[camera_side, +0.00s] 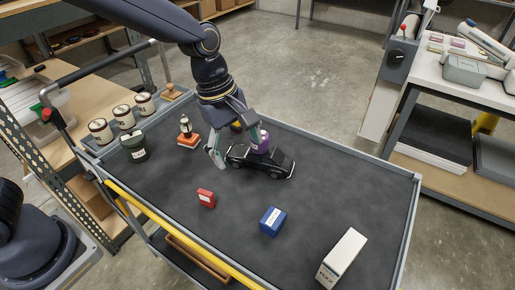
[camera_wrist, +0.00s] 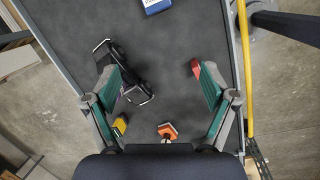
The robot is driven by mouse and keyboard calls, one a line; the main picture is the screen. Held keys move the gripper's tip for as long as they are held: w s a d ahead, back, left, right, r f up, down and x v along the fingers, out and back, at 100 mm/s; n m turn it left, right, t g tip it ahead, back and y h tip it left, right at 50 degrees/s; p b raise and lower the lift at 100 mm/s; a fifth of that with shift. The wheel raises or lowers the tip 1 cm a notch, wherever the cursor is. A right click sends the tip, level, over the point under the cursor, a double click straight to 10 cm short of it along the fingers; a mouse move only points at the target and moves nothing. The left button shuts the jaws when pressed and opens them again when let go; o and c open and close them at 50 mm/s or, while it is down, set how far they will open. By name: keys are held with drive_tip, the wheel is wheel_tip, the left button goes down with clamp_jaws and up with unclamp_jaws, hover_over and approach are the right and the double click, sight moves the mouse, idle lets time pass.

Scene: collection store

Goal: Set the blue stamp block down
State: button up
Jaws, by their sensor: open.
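The blue stamp block (camera_side: 272,221) sits on the dark top of the cart (camera_side: 330,190), in the front middle of the side view, with a white label on its upper face. It also shows cut off at the top edge of the wrist view (camera_wrist: 157,6). My gripper (camera_side: 236,150) is open above the cart, farther back and left of the block and clear of it. In the wrist view my gripper (camera_wrist: 158,78) has its green-padded fingers wide apart, with bare cart top between them.
A black model car (camera_side: 270,163) and a purple item (camera_side: 261,141) are close to my gripper. Bare surface surrounds the blue block.

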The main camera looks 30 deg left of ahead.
drive_tip(key=s+a+r+m+t+y, duration=0.1)
drive_tip(key=s+a+r+m+t, duration=0.1)
drive_tip(key=s+a+r+m, duration=0.3)
drive_tip(key=s+a+r+m+t+y, duration=0.1)
drive_tip(key=s+a+r+m+t, duration=0.1)
drive_tip(key=s+a+r+m, duration=0.3)
drive_tip(key=s+a+m, duration=0.4)
drive_tip(key=s+a, duration=0.2)
drive_tip(key=a, duration=0.2)
drive_tip(key=shift+a+r+t, duration=0.2)
drive_tip(key=shift+a+t, duration=0.1)
drive_tip(key=shift+t, duration=0.1)
